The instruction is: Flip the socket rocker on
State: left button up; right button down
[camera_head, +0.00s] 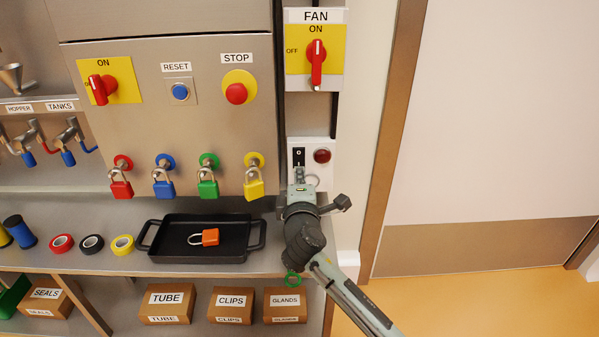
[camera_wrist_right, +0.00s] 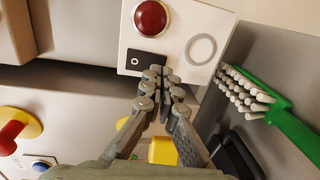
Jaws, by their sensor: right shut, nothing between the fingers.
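The white socket plate (camera_head: 325,173) is on the wall below the fan switch. It carries a black rocker (camera_head: 299,153), a red lamp (camera_head: 322,156) and a round socket ring partly behind my gripper. My right gripper (camera_head: 299,173) is shut and empty, its tips at the lower end of the rocker. In the right wrist view, the closed fingertips (camera_wrist_right: 161,73) overlap the edge of the rocker (camera_wrist_right: 136,60), beside the ring (camera_wrist_right: 201,50) and the lamp (camera_wrist_right: 151,18). I cannot tell whether they touch it. The lamp looks dark red. My left gripper is not in view.
The red fan switch (camera_head: 317,62) is above the plate. A yellow padlock (camera_head: 254,186) hangs left of my gripper. A black tray (camera_head: 180,252) with an orange padlock (camera_head: 205,237) is on the shelf. A green brush (camera_wrist_right: 285,125) is close right of my fingers.

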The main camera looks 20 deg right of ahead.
aim_at(299, 158)
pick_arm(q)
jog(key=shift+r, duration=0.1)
pick_arm(e)
jog(key=shift+x, duration=1)
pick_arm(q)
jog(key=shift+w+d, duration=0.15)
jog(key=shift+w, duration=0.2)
pick_arm(e)
jog(key=shift+w+d+f, duration=0.15)
jog(key=shift+w, duration=0.2)
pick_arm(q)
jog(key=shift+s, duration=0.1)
